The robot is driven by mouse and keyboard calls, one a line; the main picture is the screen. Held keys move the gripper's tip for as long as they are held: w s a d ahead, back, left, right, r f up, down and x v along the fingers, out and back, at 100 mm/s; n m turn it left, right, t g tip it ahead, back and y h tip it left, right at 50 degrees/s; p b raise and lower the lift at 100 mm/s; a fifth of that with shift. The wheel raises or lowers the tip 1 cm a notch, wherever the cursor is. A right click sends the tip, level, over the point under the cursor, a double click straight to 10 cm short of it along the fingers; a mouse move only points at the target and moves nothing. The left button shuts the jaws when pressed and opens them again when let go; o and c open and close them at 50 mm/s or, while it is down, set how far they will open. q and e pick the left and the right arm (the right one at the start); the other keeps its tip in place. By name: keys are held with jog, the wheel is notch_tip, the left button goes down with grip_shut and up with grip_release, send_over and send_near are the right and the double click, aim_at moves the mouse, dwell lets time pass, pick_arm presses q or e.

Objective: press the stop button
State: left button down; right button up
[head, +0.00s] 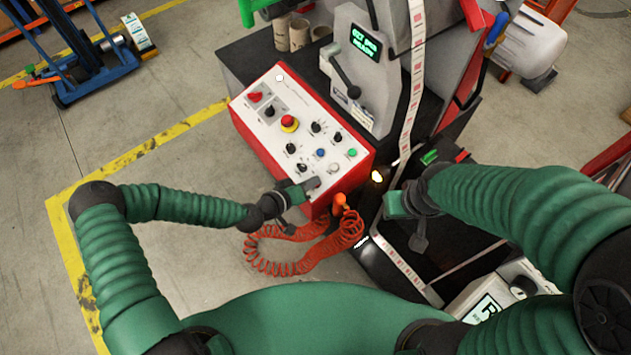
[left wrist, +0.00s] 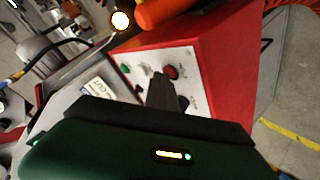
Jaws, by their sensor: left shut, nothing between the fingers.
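The control panel (head: 268,137) is a red box with a white sloping face, left of the machine. A red mushroom button on a yellow ring (head: 289,122) stands in its middle. My left gripper (head: 312,184) is shut and empty at the panel's near edge, below the mushroom button and apart from it; it hides that part of the face. In the left wrist view its dark fingers (left wrist: 165,88) point at the panel, and a red round button (left wrist: 171,72) shows beside their tips. Contact cannot be told. My right gripper (head: 418,242) is over the machine's dark bed.
The panel also carries a red knob (head: 255,97), black knobs, a blue button (head: 321,153), a white button (head: 333,168) and a green button (head: 352,152). A coiled orange hose (head: 275,262) hangs below. A label strip (head: 411,95) runs down on the right.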

pick_arm(q)
jog(key=shift+s+a+r+p, duration=0.1)
jog(key=shift+r+p, duration=0.2)
jog(key=shift+r, duration=0.1)
jog(key=shift+s+a+r+p, duration=0.1)
jog(key=shift+r+p, duration=0.2)
jog(key=shift+r, duration=0.1)
jog(key=r+p, duration=0.2)
jog(key=r, duration=0.1)
jog(key=a+r+p, duration=0.1)
jog(key=shift+s+r+p, duration=0.35)
jog(key=shift+r+p, duration=0.05)
jog(key=shift+f, duration=0.1)
dwell(0.3)
